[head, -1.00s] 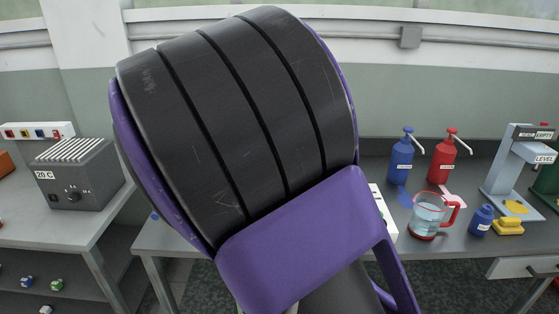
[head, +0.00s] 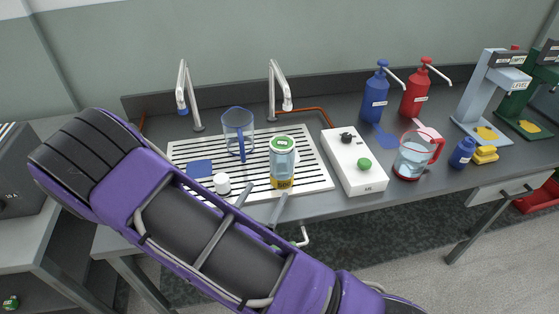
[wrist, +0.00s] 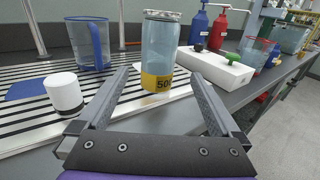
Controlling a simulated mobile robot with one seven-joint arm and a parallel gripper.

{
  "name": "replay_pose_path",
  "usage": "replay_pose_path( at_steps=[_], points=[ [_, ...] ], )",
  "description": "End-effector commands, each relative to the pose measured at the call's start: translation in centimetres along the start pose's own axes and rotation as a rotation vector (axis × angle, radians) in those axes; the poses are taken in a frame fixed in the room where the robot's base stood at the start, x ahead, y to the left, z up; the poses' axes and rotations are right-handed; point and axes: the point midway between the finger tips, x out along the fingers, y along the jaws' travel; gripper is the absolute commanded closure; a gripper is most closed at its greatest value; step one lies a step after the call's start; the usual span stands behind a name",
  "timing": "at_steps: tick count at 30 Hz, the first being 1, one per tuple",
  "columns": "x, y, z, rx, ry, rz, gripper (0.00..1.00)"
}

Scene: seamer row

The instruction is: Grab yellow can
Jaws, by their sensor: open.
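The yellow can (head: 283,163) is a clear bluish cylinder with a yellow band at its bottom and a green-and-white top. It stands upright on the striped drain board (head: 316,170). In the wrist view the can (wrist: 160,50) is straight ahead, its lower part showing between the fingers. My gripper (head: 267,190) is open and empty, its fingertips pointing at the can from the front. It also shows in the wrist view (wrist: 160,74). I see no contact; the exact gap to the can is hard to tell.
A white jar (head: 222,184) and a blue-handled jug (head: 238,132) stand left of the can. A white box with knobs (head: 352,165) is close on its right. Two taps (head: 279,90) rise behind. Further right are a red-handled jug (head: 413,157) and pump bottles (head: 416,92).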

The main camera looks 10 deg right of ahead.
Motion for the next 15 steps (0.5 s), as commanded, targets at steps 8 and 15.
replay_pose_path(
  at_steps=[8,15],
  points=[
    [6.3,-0.2,0.1,0.004,-0.002,-0.007,0.0],
    [10.0,-0.1,0.1,0.005,0.0,-0.005,0.0]
  ],
)
